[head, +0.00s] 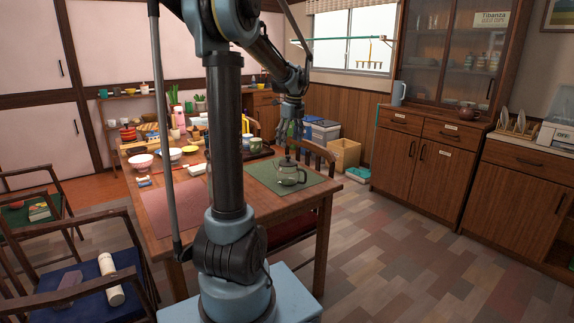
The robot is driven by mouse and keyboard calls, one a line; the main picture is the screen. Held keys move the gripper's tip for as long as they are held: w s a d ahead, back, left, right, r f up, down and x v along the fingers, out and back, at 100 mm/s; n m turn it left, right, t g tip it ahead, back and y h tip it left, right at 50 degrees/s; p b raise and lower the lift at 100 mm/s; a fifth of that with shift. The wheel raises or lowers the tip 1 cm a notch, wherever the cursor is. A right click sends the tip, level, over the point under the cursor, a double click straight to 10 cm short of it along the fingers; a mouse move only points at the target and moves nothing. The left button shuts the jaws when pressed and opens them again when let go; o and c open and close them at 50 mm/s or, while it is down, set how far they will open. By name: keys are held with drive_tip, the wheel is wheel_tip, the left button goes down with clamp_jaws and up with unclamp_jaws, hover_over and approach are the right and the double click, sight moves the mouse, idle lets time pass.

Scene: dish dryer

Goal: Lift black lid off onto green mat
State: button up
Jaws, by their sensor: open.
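A grey-green teapot (290,175) stands upright on the green mat (262,173) at the right end of the table. A small dark lid (288,160) appears to sit on top of the teapot; it is too small to make out well. My gripper (291,136) points down above the teapot, apart from it. It is open, with nothing seen between its fingers.
A pink mat (180,209) lies at the table's front left. Bowls, cups and several small items crowd the far part of the table. A chair (318,158) stands close at the table's right side. The green mat has bare room around the teapot.

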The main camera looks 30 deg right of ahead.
sight(288, 156)
drive_tip(key=shift+w+a+f, duration=0.1)
drive_tip(key=shift+w+f, duration=0.05)
drive_tip(key=shift+f, duration=1.2)
drive_tip(key=shift+w+d+f, duration=0.1)
drive_tip(key=shift+w+f, duration=0.05)
drive_tip(key=shift+f, duration=1.25)
drive_tip(key=shift+w+a+f, duration=0.1)
drive_tip(key=shift+w+f, duration=0.05)
drive_tip(key=shift+f, duration=1.2)
drive_tip(key=shift+c, duration=0.2)
drive_tip(key=c, duration=0.9)
drive_tip(key=shift+c, duration=0.2)
